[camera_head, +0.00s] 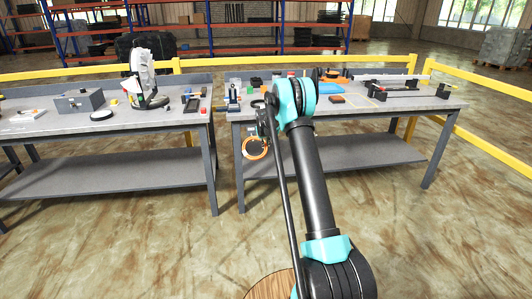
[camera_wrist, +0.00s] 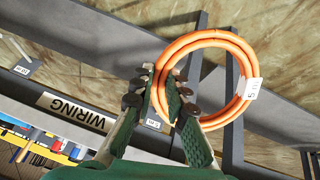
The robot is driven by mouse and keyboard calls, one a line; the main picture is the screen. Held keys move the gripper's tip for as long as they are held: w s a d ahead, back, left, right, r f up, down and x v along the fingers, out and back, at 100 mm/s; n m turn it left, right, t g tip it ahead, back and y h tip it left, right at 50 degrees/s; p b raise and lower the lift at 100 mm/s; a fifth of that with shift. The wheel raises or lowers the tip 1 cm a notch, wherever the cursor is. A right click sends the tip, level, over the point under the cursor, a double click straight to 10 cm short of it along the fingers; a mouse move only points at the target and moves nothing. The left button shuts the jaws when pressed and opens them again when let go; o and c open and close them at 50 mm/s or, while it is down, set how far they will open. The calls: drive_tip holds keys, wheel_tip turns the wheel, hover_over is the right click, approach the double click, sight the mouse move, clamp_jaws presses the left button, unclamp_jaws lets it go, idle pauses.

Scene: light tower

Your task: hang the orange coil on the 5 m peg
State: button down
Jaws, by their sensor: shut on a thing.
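The orange coil (camera_wrist: 205,37) is a ring of several turns with a white tag (camera_wrist: 252,88), which seems to read 5 m. My gripper (camera_wrist: 160,92) is shut on the coil's left side in the wrist view, and the rest of the ring stands out to the right. In the head view the coil (camera_head: 256,148) hangs in front of the right bench's front edge, below my gripper (camera_head: 265,125). A small white label (camera_wrist: 153,123) shows between my fingers, probably 5 m. The peg by it cannot be made out; my fingers cover that area.
A WIRING sign (camera_wrist: 76,111) and another peg (camera_wrist: 20,46) with a label (camera_wrist: 22,70), seemingly 10 m, lie left in the wrist view. The right bench (camera_head: 370,110) carries tools and parts. Its lower shelf (camera_head: 330,157) is clear. A left bench (camera_head: 100,122) stands beside it.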

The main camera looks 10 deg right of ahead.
drive_tip(key=w+f+t, duration=0.1)
drive_tip(key=f+t, duration=0.1)
drive_tip(key=t, duration=0.1)
drive_tip(key=w+f+n+t, duration=0.1)
drive_tip(key=f+t, duration=0.1)
drive_tip(key=t, duration=0.2)
drive_tip(key=w+d+f+t+y, duration=0.1)
drive_tip(key=w+f+t, duration=0.1)
drive_tip(key=t, duration=0.1)
drive_tip(key=shift+f+t, duration=0.35)
drive_tip(key=shift+t, duration=0.05)
drive_tip(key=shift+w, duration=0.2)
